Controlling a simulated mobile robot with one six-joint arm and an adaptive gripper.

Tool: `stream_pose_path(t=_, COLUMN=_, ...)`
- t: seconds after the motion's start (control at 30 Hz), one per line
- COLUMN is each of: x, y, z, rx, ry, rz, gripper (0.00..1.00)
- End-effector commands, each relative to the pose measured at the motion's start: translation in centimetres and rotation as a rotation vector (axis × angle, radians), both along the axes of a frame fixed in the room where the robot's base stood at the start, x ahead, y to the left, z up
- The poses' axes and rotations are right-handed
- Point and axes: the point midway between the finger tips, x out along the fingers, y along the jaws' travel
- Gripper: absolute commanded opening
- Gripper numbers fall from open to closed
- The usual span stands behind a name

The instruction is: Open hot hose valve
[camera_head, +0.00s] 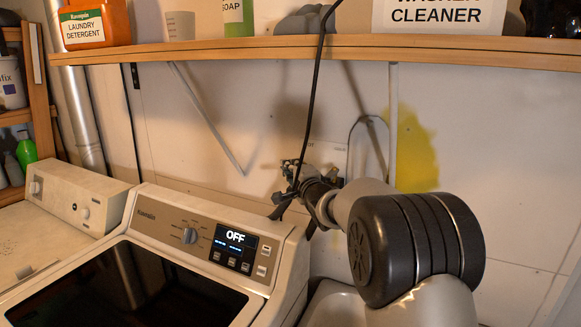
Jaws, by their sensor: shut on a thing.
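The hose valve fittings (292,167) are on the wall behind the washer, under the shelf. They are small, dark and mostly covered by my gripper. My gripper (303,187) is at these fittings, shut on a valve there. My arm comes in from the lower right and hides much of the contact. The hot valve's handle and its turn angle cannot be made out. A dark hose or cable runs down from the shelf past my gripper.
The washer (160,222), its display reading OFF, stands just left of my gripper. A wooden shelf (230,50) with a laundry detergent jug (92,22) and a washer cleaner box (440,14) runs above. A grey loop hose (352,135) hangs right of the valves.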

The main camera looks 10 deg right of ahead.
Motion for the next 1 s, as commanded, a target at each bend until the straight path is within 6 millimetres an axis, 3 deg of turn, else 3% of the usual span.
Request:
stream_pose_path(t=0.33, x=0.0, y=0.0, z=-0.2, rx=0.001, ry=0.003, rz=0.001, gripper=0.0)
stream_pose_path(t=0.37, x=0.0, y=0.0, z=-0.2, rx=0.001, ry=0.003, rz=0.001, gripper=0.08)
stream_pose_path(t=0.5, x=0.0, y=0.0, z=-0.1, rx=0.001, ry=0.002, rz=0.001, gripper=0.17)
stream_pose_path(t=0.83, x=-0.1, y=0.0, z=0.0, rx=0.0, ry=0.0, rz=0.001, gripper=0.17)
stream_pose_path(t=1.0, x=-1.8, y=-0.4, z=0.0, rx=-0.001, ry=0.001, rz=0.0, gripper=0.17)
